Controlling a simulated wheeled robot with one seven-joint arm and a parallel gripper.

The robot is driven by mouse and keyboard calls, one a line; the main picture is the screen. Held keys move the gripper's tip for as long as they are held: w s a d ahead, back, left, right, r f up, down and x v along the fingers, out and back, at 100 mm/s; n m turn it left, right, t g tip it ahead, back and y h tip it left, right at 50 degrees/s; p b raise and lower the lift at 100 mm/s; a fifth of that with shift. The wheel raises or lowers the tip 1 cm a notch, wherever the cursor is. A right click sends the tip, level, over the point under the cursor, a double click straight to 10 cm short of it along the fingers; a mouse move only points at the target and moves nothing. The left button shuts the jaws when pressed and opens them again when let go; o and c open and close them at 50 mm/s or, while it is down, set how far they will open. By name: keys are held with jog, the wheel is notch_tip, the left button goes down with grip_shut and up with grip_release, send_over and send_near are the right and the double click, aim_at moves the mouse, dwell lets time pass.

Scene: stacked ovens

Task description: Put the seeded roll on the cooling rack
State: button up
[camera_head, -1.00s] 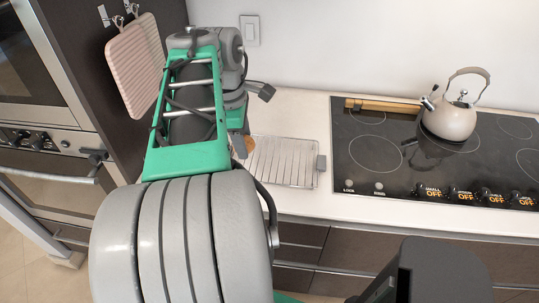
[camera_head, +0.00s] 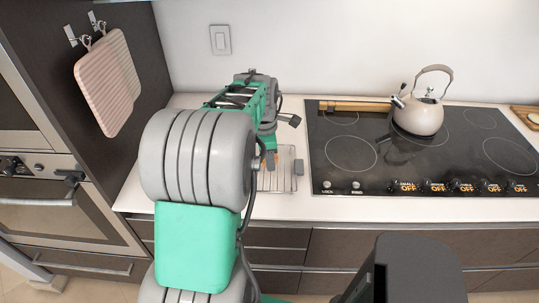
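The cooling rack (camera_head: 280,178), a wire grid with a grey block at its right side, lies on the white counter left of the cooktop. My arm reaches over its left part and hides it there. My gripper (camera_head: 266,157) is at the rack's left part, mostly hidden behind my arm. A small orange-brown patch (camera_head: 271,160) shows at the gripper; it may be the seeded roll, but it is too small to tell. I cannot see whether the fingers are open or shut, or whether the patch touches the rack.
A black cooktop (camera_head: 345,178) with a beige kettle (camera_head: 418,115) and a long wooden item (camera_head: 355,105) on its back edge is right of the rack. A wooden board (camera_head: 524,112) is at far right.

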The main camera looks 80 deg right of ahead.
jog(key=shift+f, duration=0.3)
jog(key=shift+f, duration=0.1)
jog(key=o, duration=1.4)
